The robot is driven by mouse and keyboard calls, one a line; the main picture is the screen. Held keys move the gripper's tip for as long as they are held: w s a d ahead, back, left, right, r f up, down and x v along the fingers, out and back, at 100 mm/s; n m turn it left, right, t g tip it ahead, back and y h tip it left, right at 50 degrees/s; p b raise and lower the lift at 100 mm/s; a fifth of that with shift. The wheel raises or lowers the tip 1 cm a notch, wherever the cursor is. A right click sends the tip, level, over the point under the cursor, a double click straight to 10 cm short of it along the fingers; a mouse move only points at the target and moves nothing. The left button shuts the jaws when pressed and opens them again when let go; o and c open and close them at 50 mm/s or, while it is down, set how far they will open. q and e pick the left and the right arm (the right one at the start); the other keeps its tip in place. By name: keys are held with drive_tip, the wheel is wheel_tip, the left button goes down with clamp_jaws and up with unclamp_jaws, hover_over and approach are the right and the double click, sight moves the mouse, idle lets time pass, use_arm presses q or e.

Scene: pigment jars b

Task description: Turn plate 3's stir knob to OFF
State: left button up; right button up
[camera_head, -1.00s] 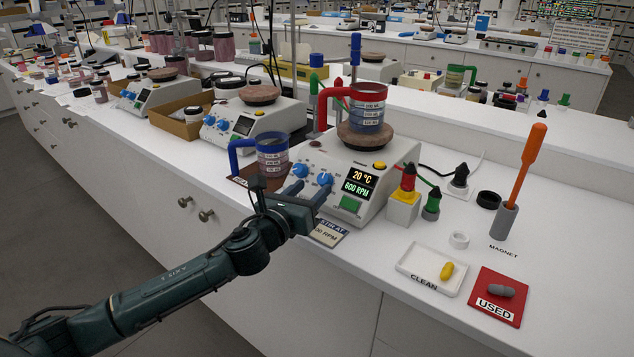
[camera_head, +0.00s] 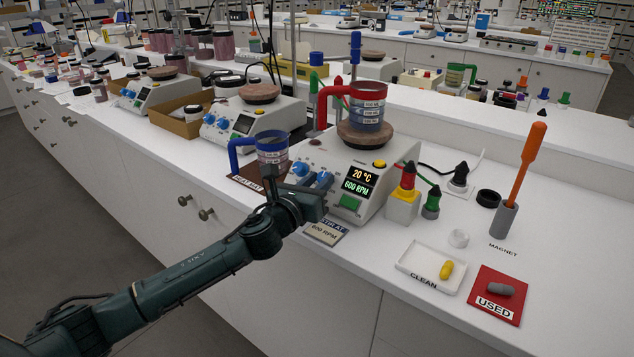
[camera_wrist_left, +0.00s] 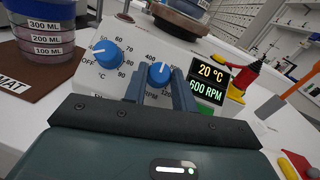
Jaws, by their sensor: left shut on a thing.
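Plate 3 (camera_head: 345,205) is the nearest white hot plate; its display (camera_head: 358,183) reads 20 °C and 600 RPM. Its stir knob (camera_wrist_left: 158,73) is the blue right-hand knob on the RPM scale, with its white mark pointing roughly upward. My left gripper (camera_head: 315,182) is shut on this knob, one finger on each side, and partly hides it in the head view. The blue heat knob (camera_wrist_left: 108,53) is to its left, on the °C scale, and is free of the fingers. My right gripper is not in view.
A red-handled beaker (camera_head: 368,105) stands on the plate's top. A blue-handled beaker (camera_head: 272,150) stands on a brown mat close left of the knobs. A "600 RPM" card (camera_head: 325,232) lies in front. The clean tray (camera_head: 432,262) and red used mat (camera_head: 497,303) are at right.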

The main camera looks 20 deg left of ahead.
use_arm(q)
drive_tip(key=c, duration=0.3)
